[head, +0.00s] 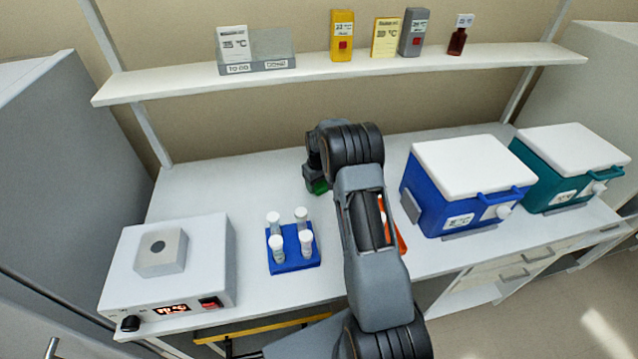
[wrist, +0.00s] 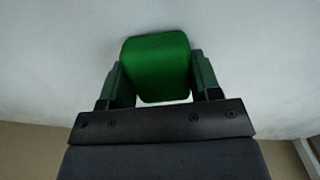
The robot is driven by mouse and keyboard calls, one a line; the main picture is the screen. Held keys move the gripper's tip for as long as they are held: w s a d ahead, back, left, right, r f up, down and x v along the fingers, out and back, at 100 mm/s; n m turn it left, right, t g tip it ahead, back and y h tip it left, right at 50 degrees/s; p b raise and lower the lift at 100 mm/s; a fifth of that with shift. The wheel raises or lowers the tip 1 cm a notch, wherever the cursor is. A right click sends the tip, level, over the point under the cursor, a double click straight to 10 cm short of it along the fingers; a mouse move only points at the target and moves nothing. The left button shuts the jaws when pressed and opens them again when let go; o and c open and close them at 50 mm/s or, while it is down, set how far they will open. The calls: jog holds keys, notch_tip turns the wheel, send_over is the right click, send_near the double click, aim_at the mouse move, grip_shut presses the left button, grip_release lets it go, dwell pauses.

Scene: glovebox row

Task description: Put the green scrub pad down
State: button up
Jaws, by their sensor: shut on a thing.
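The green scrub pad (wrist: 155,68) sits between the two fingers of my gripper (wrist: 155,82) in the wrist view, with both fingers against its sides. In the head view a small part of the green pad (head: 318,187) shows below my wrist, over the white bench (head: 240,190). My arm hides most of the gripper there. I cannot tell whether the pad touches the bench top.
A blue rack (head: 293,262) with several white-capped tubes stands left of my arm. A white heater box (head: 200,262) is at the front left. A blue cooler (head: 432,200) and a teal cooler (head: 548,185) stand right. An orange item (head: 400,238) is partly hidden by my arm.

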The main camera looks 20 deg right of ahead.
jog(key=shift+f, duration=0.1)
jog(key=o, duration=0.4)
jog(key=shift+f, duration=0.1)
jog(key=shift+c, duration=0.2)
jog(key=o, duration=0.5)
jog(key=shift+c, duration=0.2)
